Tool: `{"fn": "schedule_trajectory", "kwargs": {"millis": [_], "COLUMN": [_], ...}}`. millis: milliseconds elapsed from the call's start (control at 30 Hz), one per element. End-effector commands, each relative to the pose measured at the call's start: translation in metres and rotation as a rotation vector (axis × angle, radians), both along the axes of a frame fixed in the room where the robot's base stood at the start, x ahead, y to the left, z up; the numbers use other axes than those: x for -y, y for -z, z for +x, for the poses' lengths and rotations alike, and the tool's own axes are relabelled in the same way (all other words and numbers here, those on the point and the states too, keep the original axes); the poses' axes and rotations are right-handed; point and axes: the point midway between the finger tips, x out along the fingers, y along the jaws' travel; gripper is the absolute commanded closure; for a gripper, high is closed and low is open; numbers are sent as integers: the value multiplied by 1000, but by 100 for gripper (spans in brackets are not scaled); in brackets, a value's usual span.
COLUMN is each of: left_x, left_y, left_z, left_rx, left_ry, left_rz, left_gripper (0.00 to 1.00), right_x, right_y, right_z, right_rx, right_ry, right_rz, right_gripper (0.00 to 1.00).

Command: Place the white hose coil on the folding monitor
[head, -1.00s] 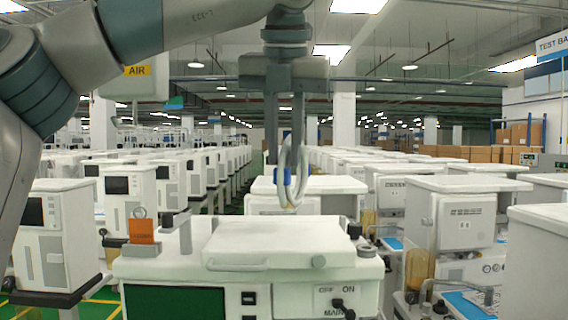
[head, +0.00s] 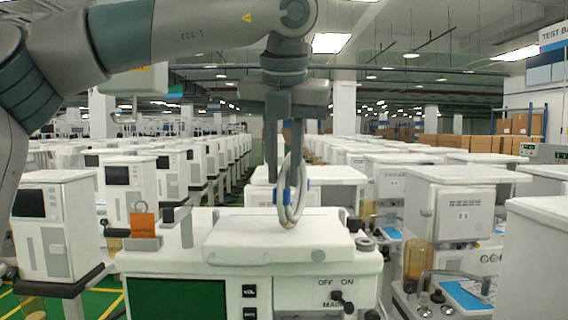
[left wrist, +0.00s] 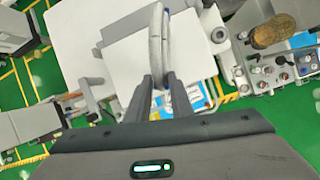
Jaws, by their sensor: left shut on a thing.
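The white hose coil (head: 290,196), a pale ring with blue bands, hangs upright from my left gripper (head: 284,176). The gripper is shut on its upper part and points down. The folding monitor (head: 270,243) is a flat white panel with a front handle, lying on top of the nearest cart. The coil's lower end overlaps the panel's far part in the head view; I cannot tell whether they touch. In the left wrist view the coil (left wrist: 158,38) extends beyond the fingertips over white surfaces. My right gripper is not in view.
An orange tag (head: 143,226) and a grey bracket stand left of the panel on the cart top. A round knob (head: 365,244) sits to its right. Other white carts (head: 463,204) stand close on both sides, with green floor between them.

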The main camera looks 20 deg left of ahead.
Motion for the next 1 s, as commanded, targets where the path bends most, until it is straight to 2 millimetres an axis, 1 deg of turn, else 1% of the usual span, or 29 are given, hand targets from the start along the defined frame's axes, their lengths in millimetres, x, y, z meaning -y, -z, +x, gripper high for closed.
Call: {"fn": "schedule_trajectory", "kwargs": {"millis": [233, 267, 300, 333, 767, 800, 867, 1000], "left_x": [0, 0, 0, 0, 0, 1, 2, 5], "left_y": [2, 2, 1, 1, -2, -2, -5, -19], "left_z": [0, 0, 0, 0, 0, -1, -2, -8], "left_rx": [1, 0, 0, 0, 0, 1, 2, 2], "left_ry": [0, 0, 0, 0, 0, 0, 0, 0], "left_rz": [-1, -1, -1, -1, 0, -1, -1, -2], "left_gripper": [100, 78, 68, 61, 61, 61, 61, 61], "right_x": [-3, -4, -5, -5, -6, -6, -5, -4], "right_y": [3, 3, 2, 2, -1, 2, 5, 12], "right_z": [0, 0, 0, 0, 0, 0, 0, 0], "right_rx": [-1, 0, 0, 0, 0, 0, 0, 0], "right_ry": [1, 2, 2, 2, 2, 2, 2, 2], "right_rz": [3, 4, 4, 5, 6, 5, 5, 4], "right_gripper": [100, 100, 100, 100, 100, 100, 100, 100]}}
